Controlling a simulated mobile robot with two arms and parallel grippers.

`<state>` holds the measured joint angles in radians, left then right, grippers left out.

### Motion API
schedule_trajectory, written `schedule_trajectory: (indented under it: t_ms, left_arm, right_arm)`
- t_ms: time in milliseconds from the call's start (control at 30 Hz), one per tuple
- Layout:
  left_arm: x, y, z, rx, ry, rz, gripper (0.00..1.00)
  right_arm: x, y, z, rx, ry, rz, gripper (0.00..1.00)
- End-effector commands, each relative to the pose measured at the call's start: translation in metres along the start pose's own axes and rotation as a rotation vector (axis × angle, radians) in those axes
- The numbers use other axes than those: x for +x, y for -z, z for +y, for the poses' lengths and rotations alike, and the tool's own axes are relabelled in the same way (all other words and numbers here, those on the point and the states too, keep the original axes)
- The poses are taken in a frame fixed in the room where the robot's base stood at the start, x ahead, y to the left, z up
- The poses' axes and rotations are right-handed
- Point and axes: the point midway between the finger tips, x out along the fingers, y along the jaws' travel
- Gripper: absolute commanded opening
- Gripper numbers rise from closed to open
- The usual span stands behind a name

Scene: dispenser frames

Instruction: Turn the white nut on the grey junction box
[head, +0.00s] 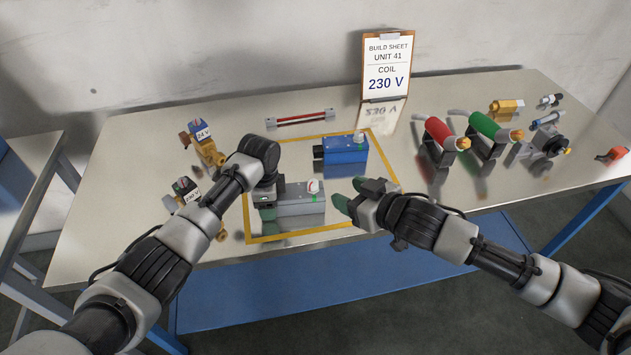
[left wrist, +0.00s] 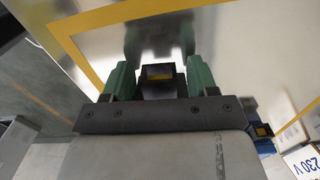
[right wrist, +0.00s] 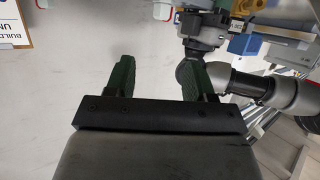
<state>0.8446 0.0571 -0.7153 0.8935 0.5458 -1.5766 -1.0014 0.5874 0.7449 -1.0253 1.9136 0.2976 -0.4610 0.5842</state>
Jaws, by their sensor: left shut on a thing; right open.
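The grey junction box (head: 306,207) lies inside the yellow outline on the table. The white nut (head: 313,186), with a red mark, is on its top towards the right. My left gripper (head: 266,208) is shut on the box's left end. The left wrist view shows a dark block with a yellow inset (left wrist: 158,73) between its green fingers. My right gripper (head: 350,194) is open and empty just right of the box, apart from the nut. In the right wrist view its fingers (right wrist: 157,78) are spread with nothing between them.
A blue box (head: 346,150) stands behind the grey one. Valves labelled 24 V (head: 204,144) and 230 V (head: 186,190) are at left. A build sheet (head: 386,68) reads 230 V. Red (head: 438,131) and green (head: 487,127) tools and several fittings are at right.

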Motion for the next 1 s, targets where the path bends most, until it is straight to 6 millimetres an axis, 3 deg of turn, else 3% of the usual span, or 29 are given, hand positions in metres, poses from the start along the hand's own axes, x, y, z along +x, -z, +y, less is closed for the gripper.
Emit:
schedule_trajectory:
  t_ms: [167, 700, 1000]
  left_arm:
    - [-0.001, 0.0, 0.0, 0.0, 0.001, 0.001, 0.29]
    - [-0.001, 0.0, 0.0, 0.0, 0.001, 0.001, 0.29]
    - [-0.001, 0.0, 0.0, 0.0, 0.001, 0.001, 0.29]
  right_arm:
    - [0.007, -0.007, -0.001, 0.045, 0.0, -0.034, 0.54]
    - [0.1, -0.01, -0.001, 0.039, 0.0, -0.033, 0.54]
    - [0.118, -0.011, -0.001, 0.039, 0.0, -0.033, 0.54]
